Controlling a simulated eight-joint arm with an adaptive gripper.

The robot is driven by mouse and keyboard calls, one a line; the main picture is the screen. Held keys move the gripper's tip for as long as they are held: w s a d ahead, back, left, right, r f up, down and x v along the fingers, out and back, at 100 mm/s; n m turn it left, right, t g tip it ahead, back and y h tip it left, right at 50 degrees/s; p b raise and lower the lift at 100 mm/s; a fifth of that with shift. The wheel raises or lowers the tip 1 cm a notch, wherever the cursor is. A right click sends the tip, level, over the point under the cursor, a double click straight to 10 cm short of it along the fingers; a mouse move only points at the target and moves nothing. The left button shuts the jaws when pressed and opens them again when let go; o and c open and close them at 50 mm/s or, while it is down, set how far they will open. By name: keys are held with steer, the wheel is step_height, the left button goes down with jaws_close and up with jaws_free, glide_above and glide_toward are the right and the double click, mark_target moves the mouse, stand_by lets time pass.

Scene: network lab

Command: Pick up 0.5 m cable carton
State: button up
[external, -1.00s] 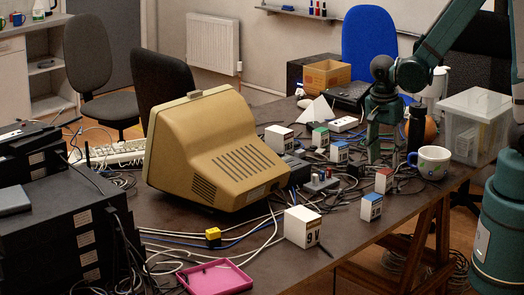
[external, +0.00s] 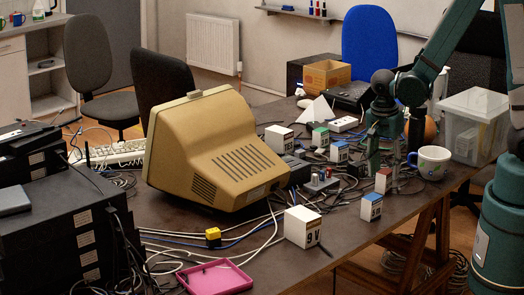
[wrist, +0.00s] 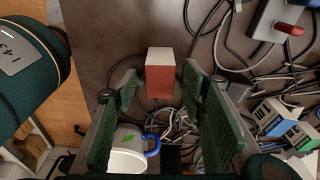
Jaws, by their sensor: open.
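A red-faced carton (external: 383,181) stands upright below my gripper (external: 384,172). In the wrist view this red carton (wrist: 160,80) sits ahead, centred between the green fingers of my gripper (wrist: 161,92). The fingers are spread and nothing is held. A blue-faced carton (external: 371,207) stands nearer the front edge. Others are a green-faced carton (external: 320,137) and another blue-faced carton (external: 339,151).
A patterned mug (external: 430,162) stands close to the right of my gripper; it also shows in the wrist view (wrist: 126,155). Cables (wrist: 175,130) tangle around the cartons. A clear plastic bin (external: 474,125) stands at right. A big beige monitor (external: 215,150) fills the middle.

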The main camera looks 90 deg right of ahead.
steer(key=shift+s+d+f, duration=0.1)
steer(key=shift+f, duration=0.9)
steer(key=c, duration=1)
